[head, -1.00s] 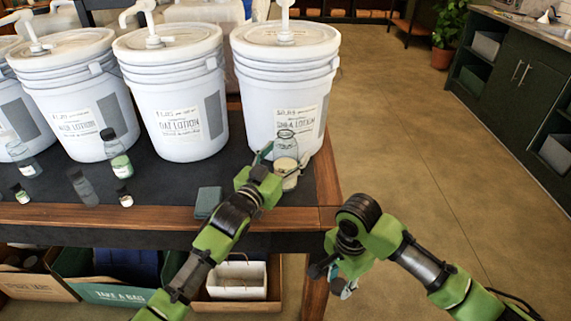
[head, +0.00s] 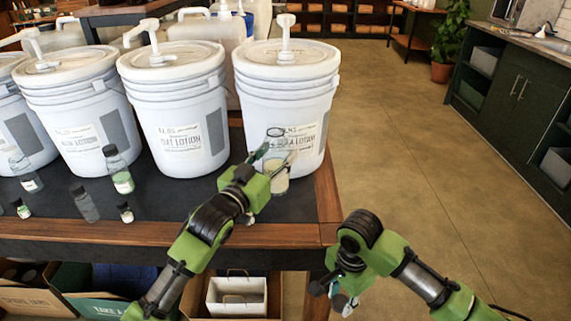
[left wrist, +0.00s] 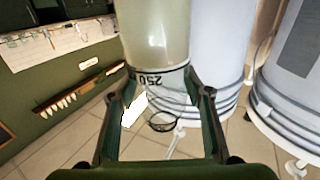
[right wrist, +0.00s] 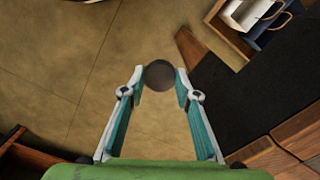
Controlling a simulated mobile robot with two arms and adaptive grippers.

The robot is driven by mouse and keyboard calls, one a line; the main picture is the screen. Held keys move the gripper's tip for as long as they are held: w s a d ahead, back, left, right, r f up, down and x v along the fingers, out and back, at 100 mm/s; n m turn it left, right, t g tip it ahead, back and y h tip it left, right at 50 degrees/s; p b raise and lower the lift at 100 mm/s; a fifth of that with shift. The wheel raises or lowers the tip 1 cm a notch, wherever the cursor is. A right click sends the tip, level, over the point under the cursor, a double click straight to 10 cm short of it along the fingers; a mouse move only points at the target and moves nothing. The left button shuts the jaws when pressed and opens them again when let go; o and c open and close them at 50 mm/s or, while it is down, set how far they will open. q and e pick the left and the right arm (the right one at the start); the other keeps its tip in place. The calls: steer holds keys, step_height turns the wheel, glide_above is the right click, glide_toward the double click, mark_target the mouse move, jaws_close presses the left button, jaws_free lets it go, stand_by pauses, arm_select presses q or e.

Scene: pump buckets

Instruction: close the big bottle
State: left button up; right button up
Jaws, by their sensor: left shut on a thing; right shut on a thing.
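The big bottle (head: 278,165) is clear, with a pale lotion in its lower part and an open, uncapped mouth. My left gripper (head: 266,163) is shut around it and holds it upright in front of the rightmost bucket. In the left wrist view the bottle (left wrist: 155,35) appears inverted, with a "250" mark between the fingers. My right gripper (head: 340,291) is off the table's right end, low down. In the right wrist view its fingertips are shut on a round dark cap (right wrist: 158,75). The cap cannot be made out in the head view.
White lotion buckets with pumps (head: 285,95) line the table (head: 325,190). Several small bottles, one dark-capped (head: 120,172), stand at the left. Boxes (head: 235,297) sit below. Open floor (head: 420,170) lies right of the table, before dark cabinets (head: 525,90).

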arm_select(q)
steer(key=s+a+r, duration=0.6)
steer(key=s+a, duration=0.1)
steer(key=a, duration=0.1)
steer(key=shift+r, duration=0.15)
arm_select(e)
steer(key=shift+r, duration=0.25)
arm_select(q)
steer(key=shift+a, duration=0.1)
